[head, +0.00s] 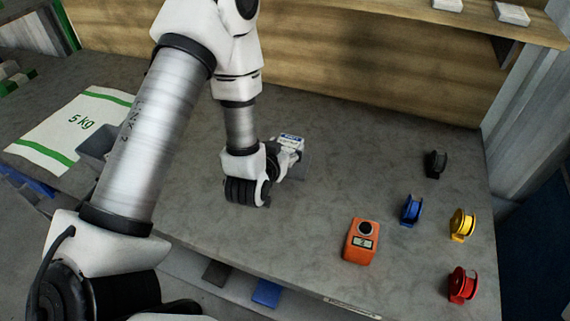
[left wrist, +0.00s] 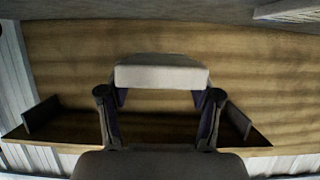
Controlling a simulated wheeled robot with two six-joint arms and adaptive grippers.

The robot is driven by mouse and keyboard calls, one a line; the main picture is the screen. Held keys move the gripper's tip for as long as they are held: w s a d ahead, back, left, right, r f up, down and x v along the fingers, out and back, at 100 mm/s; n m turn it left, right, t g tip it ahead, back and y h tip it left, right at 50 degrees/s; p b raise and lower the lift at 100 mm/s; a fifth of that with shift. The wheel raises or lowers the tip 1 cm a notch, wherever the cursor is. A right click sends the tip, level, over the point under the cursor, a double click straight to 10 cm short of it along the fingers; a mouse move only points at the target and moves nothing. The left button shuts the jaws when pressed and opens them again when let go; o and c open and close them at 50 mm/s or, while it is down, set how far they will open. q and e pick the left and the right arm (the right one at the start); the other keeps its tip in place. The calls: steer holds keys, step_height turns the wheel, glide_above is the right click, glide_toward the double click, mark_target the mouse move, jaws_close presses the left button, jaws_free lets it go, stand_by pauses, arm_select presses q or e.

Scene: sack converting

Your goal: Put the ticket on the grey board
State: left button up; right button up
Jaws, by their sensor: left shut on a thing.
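My left gripper (head: 294,156) is above the middle of the grey table, shut on a pale block-like thing. In the head view this thing is white with blue marking on top, and I take it to be the ticket (head: 292,140). In the left wrist view the ticket (left wrist: 160,73) is a pale slab between the two fingertips (left wrist: 160,97). I cannot tell for sure which thing is the grey board. My right gripper is not in view.
A white sack (head: 72,132) marked 5 kg lies at the left. An orange device (head: 361,241) stands near the front. Black (head: 436,164), blue (head: 411,210), yellow (head: 462,224) and red (head: 462,285) spools stand at the right. A wooden shelf (head: 400,17) is at the back.

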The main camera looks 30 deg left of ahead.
arm_select(q)
steer(key=shift+w+a+f, duration=0.2)
steer(key=shift+w+a, duration=0.15)
steer(key=shift+w, duration=0.15)
steer(key=shift+w+a+f, duration=0.15)
steer(key=shift+w+a, duration=0.15)
steer(key=shift+w, duration=0.2)
step_height(320, 180, down, 3)
steer(key=shift+r+p, duration=0.1)
steer(key=shift+p, duration=0.25)
steer(key=shift+s+d+f+b, duration=0.1)
steer(key=shift+f+b, duration=0.4)
steer(key=shift+f, duration=0.15)
steer(key=shift+s, duration=0.1)
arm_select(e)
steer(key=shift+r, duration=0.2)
arm_select(q)
steer(key=o, duration=1.3)
steer(key=shift+f, duration=0.1)
steer(key=shift+c, duration=0.2)
steer(key=shift+s, duration=0.1)
steer(key=shift+f, duration=0.1)
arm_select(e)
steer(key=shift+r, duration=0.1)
